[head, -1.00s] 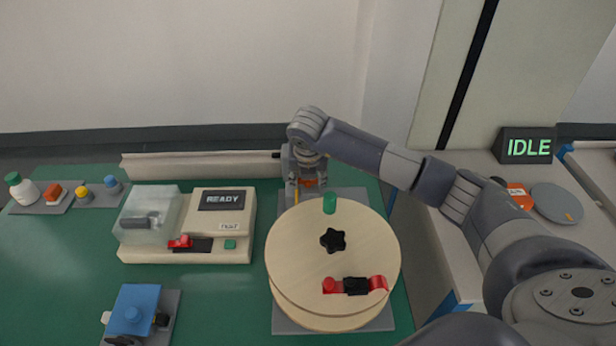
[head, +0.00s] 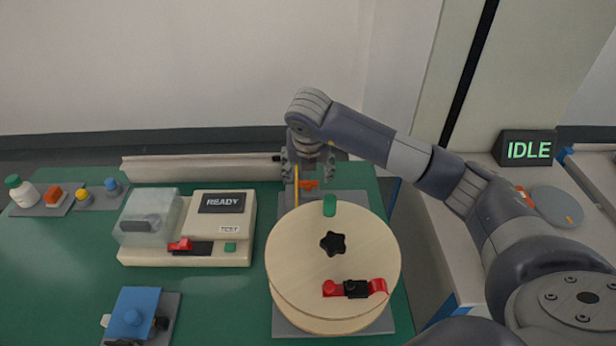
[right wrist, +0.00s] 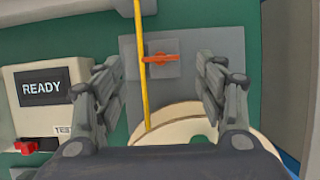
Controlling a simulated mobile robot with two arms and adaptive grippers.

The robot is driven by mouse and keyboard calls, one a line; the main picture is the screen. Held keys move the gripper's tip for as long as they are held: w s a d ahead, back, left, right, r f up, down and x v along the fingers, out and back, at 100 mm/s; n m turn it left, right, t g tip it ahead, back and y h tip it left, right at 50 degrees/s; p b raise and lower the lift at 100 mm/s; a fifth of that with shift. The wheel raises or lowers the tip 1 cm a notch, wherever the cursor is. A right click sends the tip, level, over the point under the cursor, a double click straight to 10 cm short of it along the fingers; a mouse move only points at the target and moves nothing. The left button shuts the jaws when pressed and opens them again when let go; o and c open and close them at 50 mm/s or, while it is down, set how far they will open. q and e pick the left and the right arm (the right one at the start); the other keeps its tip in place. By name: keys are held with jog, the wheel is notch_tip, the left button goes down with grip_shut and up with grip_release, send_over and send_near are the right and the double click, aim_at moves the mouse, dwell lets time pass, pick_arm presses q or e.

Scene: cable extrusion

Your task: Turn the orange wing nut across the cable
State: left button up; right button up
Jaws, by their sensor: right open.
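The orange wing nut (head: 309,184) sits on a small grey block behind the wooden reel; it also shows in the right wrist view (right wrist: 162,58). The yellow cable (right wrist: 143,85) runs top to bottom there, and the nut's wings lie left to right, with the left wing crossing over the cable. The cable shows as a short piece in the head view (head: 296,181). My right gripper (head: 308,170) is open and empty above the nut, one finger to each side of it in the right wrist view. My left gripper is not in view.
The wooden reel (head: 300,235) with a black star knob stands in front of the nut. The machine reading READY (head: 245,215) is left of it. A long beige duct (head: 200,167) lies behind. A blue clamp block (head: 132,300) is at front left. The display reads IDLE (head: 528,149).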

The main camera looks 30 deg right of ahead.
jog(key=v, duration=0.6)
dwell(0.4)
